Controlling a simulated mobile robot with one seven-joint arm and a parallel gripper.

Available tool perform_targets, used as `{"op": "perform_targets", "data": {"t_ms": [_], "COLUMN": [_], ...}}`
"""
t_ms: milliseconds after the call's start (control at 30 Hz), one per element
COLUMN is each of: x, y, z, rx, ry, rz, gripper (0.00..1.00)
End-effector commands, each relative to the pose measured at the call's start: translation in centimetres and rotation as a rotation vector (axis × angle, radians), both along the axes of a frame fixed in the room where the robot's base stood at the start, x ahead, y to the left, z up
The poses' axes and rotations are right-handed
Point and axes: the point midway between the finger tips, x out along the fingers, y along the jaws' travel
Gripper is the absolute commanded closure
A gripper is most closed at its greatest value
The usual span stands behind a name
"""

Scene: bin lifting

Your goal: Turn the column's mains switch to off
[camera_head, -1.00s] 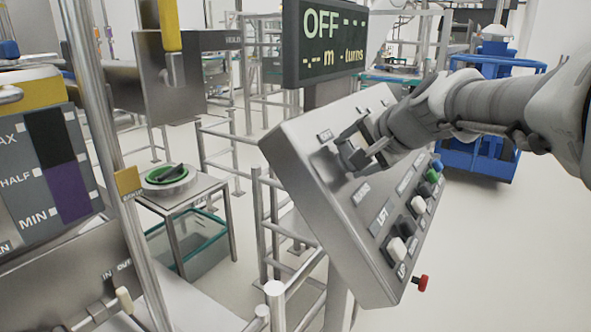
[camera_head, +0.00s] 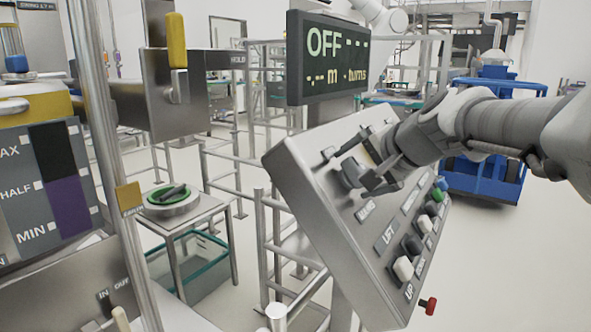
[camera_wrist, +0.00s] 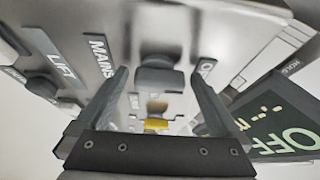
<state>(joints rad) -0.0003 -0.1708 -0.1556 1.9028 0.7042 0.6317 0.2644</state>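The column's slanted grey control panel (camera_head: 300,185) stands at the centre of the head view. The mains switch, a grey knob (camera_head: 352,172), is near its upper left part, below the display. In the wrist view the knob (camera_wrist: 158,78) lies between my fingertips, beside the MAINS label (camera_wrist: 100,55), with a gap on each side. My gripper (camera_head: 366,168) is open at the panel, its fingers on either side of the knob. It also shows in the wrist view (camera_wrist: 160,80). The dark display (camera_head: 328,58) above the panel reads OFF with dashes.
Below the knob are the LIFT label (camera_head: 385,238) and several white, black, green and blue buttons. A red knob (camera_head: 430,305) juts from the panel's lower edge.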

Motion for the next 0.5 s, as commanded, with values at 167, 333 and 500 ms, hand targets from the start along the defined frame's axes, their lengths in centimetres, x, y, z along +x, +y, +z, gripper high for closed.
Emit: {"op": "perform_targets", "data": {"t_ms": [167,333,500], "x": [0.0,-1.0,-3.7], "y": [0.0,-0.4,-1.4], "z": [0.0,1.0,3.2], "rx": [0.001,0.0,0.001], "ry": [0.0,-0.002,-0.004], "rz": [-0.001,-0.001,-0.003], "gripper": [0.0,0.0,0.0]}}
